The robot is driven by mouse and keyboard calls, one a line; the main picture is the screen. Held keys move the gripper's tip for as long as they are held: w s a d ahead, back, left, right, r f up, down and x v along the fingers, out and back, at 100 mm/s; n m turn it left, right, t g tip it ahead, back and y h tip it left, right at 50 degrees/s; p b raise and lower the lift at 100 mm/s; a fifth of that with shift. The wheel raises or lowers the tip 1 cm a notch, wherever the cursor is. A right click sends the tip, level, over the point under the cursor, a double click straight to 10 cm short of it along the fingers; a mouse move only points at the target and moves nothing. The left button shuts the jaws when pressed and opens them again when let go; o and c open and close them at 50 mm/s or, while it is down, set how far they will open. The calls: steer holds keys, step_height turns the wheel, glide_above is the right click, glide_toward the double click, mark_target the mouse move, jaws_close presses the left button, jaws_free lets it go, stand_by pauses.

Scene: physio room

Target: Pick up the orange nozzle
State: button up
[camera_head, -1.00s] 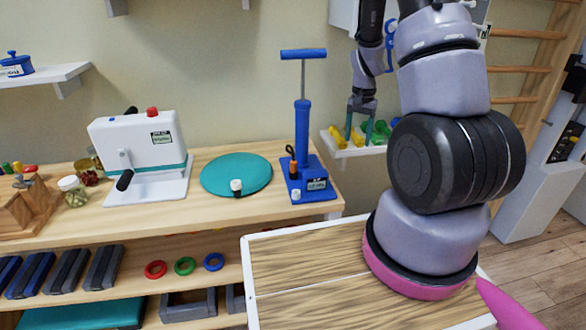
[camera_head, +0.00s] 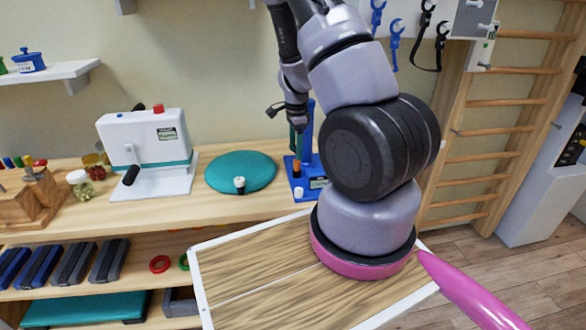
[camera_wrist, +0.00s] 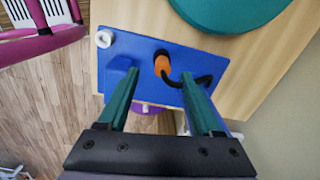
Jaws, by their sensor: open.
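The orange nozzle (camera_wrist: 162,63) stands on the blue base (camera_wrist: 135,48) of the hand pump, with a black tip and a black hose curving from it. In the head view the nozzle (camera_head: 296,167) shows just below my fingers. My gripper (camera_wrist: 161,76) is open and empty, its teal fingers apart. In the wrist view the nozzle appears between the fingertips, slightly beyond them; I cannot tell the height gap. In the head view my gripper (camera_head: 297,145) points down over the base (camera_head: 310,188), and my arm hides much of the pump.
A teal disc (camera_head: 240,172) with a small black-and-white piece lies left of the pump on the wooden counter (camera_head: 170,208). A white press (camera_head: 147,150) stands farther left. A white-edged wooden board (camera_head: 240,268) lies in front. Wall bars (camera_head: 487,158) stand at right.

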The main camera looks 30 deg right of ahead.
mark_target(297, 167)
steer(key=shift+w+d+f, duration=0.1)
steer(key=shift+d+f, duration=0.05)
steer(key=shift+f, duration=0.9)
steer(key=shift+w+d+f, duration=0.1)
steer(key=shift+f, duration=0.9)
steer(key=shift+w+d+f, duration=0.1)
steer(key=shift+d+f, duration=0.05)
steer(key=shift+f, duration=0.9)
jaws_close()
